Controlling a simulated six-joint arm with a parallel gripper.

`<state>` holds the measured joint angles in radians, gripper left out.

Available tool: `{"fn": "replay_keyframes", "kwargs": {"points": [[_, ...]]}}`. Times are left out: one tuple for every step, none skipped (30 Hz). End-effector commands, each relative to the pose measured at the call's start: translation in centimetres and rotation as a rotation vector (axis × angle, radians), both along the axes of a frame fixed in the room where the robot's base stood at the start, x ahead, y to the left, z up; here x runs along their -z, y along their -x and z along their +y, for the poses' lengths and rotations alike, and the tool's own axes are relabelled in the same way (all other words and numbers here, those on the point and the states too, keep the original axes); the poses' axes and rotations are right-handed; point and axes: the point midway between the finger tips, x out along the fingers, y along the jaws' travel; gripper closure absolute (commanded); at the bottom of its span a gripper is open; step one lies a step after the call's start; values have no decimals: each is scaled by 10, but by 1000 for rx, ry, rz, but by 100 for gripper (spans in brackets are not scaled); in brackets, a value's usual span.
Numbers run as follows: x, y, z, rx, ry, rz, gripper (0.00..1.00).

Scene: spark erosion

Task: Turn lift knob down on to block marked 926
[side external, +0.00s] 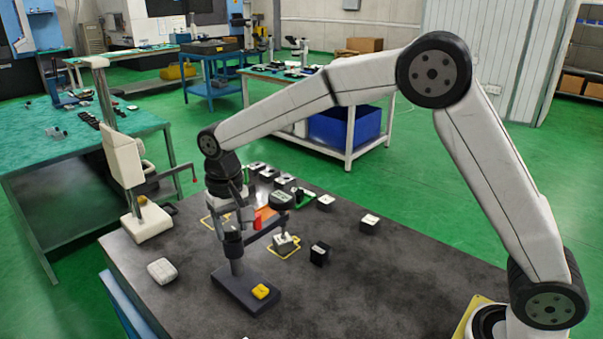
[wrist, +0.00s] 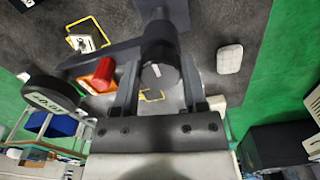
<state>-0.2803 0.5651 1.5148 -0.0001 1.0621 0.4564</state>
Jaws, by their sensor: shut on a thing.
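The lift knob (wrist: 158,75) is a dark round knob with a white line on its top, on a dark stand (side external: 245,290). My gripper (wrist: 158,88) is shut on it, one finger on each side; in the side view my gripper (side external: 233,220) points down over the stand's column. The stand's arm reaches sideways, with a red part (wrist: 102,75) on it that also shows in the side view (side external: 258,219). A small block (side external: 286,242) sits in a yellow outline near the arm's end and shows in the wrist view (wrist: 86,38). I cannot read 926 on it.
A black block (side external: 319,256) and a white-topped block (side external: 369,223) stand right of the stand, with several more behind. A white rounded thing (side external: 162,271) lies left. A white gauge stand (side external: 148,222) is at the left edge. The front right of the table is clear.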

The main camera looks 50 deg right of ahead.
Motion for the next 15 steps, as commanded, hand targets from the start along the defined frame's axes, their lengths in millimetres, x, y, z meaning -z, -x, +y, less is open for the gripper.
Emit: {"fn": "replay_keyframes", "kwargs": {"points": [[-1,-1,0,42,-1,-2,100],[-1,-1,0,70,-1,-2,100],[-1,-1,0,105,-1,-2,100],[-1,-1,0,131,-1,-2,100],[-1,-1,0,155,-1,-2,100],[-1,-1,0,187,-1,-2,100],[-1,-1,1,209,-1,-2,100],[-1,-1,1,231,-1,-2,100],[-1,-1,1,258,0,-3,100],[-1,-1,1,276,0,-3,100],[-1,-1,1,293,0,-3,100],[-1,-1,1,314,0,-3,100],[-1,-1,1,328,0,-3,100],[-1,-1,1,341,0,-3,100],[-1,-1,1,355,0,-3,100]]}}
